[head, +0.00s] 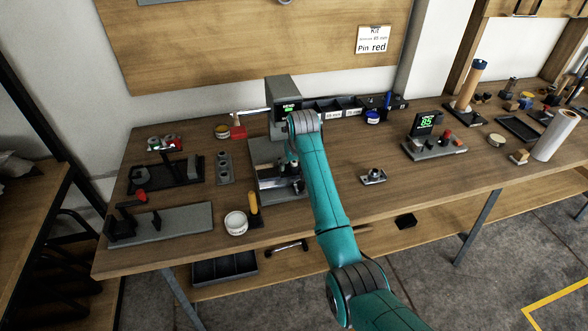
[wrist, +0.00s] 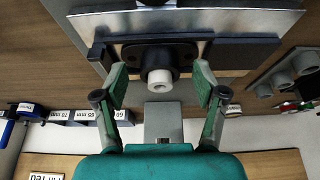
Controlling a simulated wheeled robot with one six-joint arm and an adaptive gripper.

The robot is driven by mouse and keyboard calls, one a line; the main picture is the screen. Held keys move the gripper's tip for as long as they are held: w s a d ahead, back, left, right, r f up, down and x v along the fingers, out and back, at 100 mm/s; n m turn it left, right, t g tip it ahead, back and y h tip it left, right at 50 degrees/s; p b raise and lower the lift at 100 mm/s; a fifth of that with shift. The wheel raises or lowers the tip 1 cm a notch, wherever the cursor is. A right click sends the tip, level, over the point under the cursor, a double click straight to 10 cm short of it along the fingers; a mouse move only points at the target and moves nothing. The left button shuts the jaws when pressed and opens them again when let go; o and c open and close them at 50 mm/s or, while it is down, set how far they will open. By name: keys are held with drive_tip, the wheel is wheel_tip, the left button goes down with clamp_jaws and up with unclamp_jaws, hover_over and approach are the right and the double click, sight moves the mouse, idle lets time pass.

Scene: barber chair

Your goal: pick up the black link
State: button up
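My gripper (wrist: 160,84) is open in the wrist view, with its two green-padded fingers apart. A black flat part (wrist: 178,52), which looks like the black link, lies against a grey metal plate (wrist: 235,22) just beyond the fingertips. A short white cylinder (wrist: 158,80) stands out from its middle, between the fingers. I see no clear finger contact with either. In the head view my gripper (head: 288,172) is over the grey press base (head: 283,193), partly hidden by my arm, and the black part cannot be made out there.
The grey press column (head: 283,92) stands close behind my gripper. Left are a grey holed block (head: 225,168), a black fixture (head: 150,176), a yellow-handled tool (head: 254,206) and a white tub (head: 236,223). A small metal fixture (head: 373,177) sits right, with bare bench around it.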

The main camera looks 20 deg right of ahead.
drive_tip(key=c, duration=1.3)
